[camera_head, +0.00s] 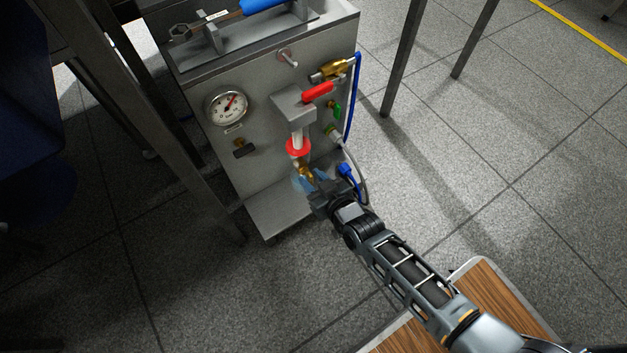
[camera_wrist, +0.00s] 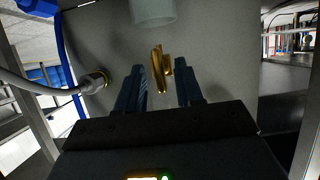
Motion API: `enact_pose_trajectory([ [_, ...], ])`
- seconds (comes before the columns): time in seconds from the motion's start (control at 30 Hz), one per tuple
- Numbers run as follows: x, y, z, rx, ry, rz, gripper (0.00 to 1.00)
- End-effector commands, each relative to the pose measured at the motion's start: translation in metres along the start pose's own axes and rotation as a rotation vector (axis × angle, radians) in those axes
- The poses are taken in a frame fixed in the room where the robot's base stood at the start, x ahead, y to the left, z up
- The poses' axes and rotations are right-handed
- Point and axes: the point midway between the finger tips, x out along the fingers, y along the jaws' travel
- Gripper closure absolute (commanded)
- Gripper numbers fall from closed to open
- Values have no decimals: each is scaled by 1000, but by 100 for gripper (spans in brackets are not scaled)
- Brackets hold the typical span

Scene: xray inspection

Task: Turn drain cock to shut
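The drain cock (camera_wrist: 157,75) is a small brass piece with an upright lever, below a clear bowl (camera_wrist: 153,12) in the wrist view. In the head view the brass cock (camera_head: 304,172) shows under the red ring of the filter on the machine's front, partly hidden by my gripper. My gripper (camera_wrist: 161,70) is open, with one dark finger on each side of the brass lever. Gaps show on both sides, and the lever appears nearer the right finger. How deep it sits between the fingers is hard to tell. In the head view my gripper (camera_head: 315,188) is just below the filter.
A red lever (camera_head: 317,92), a green lever (camera_head: 337,110) and a brass valve (camera_head: 330,70) sit above on the panel. A gauge (camera_head: 227,107) is at left. A grey hose (camera_head: 358,172) and blue connector (camera_head: 347,172) hang close right of my gripper. A metal shelf (camera_head: 285,215) juts out below.

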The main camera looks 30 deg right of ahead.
Motion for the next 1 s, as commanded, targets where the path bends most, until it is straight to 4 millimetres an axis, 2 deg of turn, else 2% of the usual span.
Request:
enact_pose_trajectory([
  [0.17,0,0,0,0,0,0,64],
  [0.57,0,0,0,0,0,0,100],
  [1.0,0,0,0,12,0,-7,100],
])
